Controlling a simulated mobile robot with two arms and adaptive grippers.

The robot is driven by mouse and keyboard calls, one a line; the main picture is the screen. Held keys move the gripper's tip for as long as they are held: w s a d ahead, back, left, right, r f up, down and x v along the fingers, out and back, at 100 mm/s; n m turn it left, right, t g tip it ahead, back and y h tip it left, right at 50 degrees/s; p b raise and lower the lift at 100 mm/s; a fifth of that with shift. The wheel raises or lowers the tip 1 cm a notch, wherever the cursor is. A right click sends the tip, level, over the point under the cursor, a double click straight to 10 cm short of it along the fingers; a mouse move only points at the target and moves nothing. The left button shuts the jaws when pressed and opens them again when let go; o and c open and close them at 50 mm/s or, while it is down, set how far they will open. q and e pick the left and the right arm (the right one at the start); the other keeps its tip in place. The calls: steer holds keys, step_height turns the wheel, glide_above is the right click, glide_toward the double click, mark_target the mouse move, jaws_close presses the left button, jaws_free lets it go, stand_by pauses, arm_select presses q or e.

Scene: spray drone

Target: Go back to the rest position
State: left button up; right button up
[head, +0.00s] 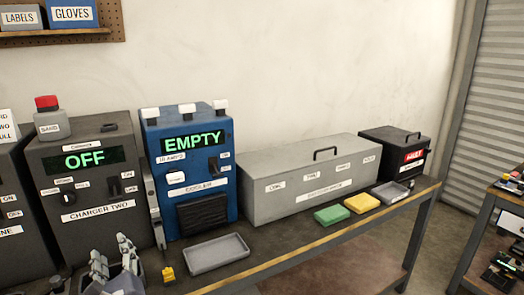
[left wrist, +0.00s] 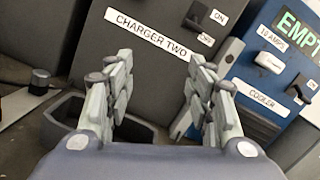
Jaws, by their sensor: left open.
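My left gripper (head: 112,268) is low at the left of the head view, in front of the dark grey box labelled CHARGER TWO (head: 85,172), whose display reads OFF. In the left wrist view the two fingers of my left gripper (left wrist: 160,65) stand apart with nothing between them. The charger's front (left wrist: 150,55) fills the space behind them. A dark angular open holder (left wrist: 72,128) shows behind and around the fingers; I cannot tell whether they touch it. My right gripper is in neither view.
A blue cooler (head: 215,187) reading EMPTY stands right of the charger. A grey tray (head: 218,254) lies before it. A long grey case (head: 275,208), green block (head: 331,215), yellow block (head: 362,203) and black box (head: 395,145) sit farther right. Floor shows beyond the bench's front edge.

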arm_select(q)
steer(key=s+d+f+n+g+h, duration=0.3)
steer(key=s+f+n+g, duration=0.1)
steer(key=s+f+n, duration=0.45)
steer(key=s+d+f+n+g+h, duration=0.3)
steer(key=s+f+n, duration=0.4)
steer(key=f, duration=0.2)
steer(key=s+d+f+n+g+h, duration=0.3)
steer(key=s+d, duration=0.3)
steer(key=s, duration=0.2)
steer(key=s+d+f+n+g+h, duration=0.2)
steer(key=s+d+n+h, duration=0.15)
steer(key=s+d, duration=0.35)
step_height(320, 180, down, 25)
steer(key=s+a+g+p, duration=0.1)
steer(key=g, duration=0.1)
steer(key=s+a+f+p, duration=0.1)
steer(key=s+a+f, duration=0.2)
steer(key=s+f, duration=1.2)
steer(key=shift+s+f+g+y, duration=0.3)
steer(key=shift+s+y, duration=0.15)
steer(key=shift+s, duration=0.2)
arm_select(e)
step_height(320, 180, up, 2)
arm_select(q)
steer(key=shift+s+f, duration=0.15)
steer(key=shift+s, duration=0.4)
steer(key=shift+c, duration=0.2)
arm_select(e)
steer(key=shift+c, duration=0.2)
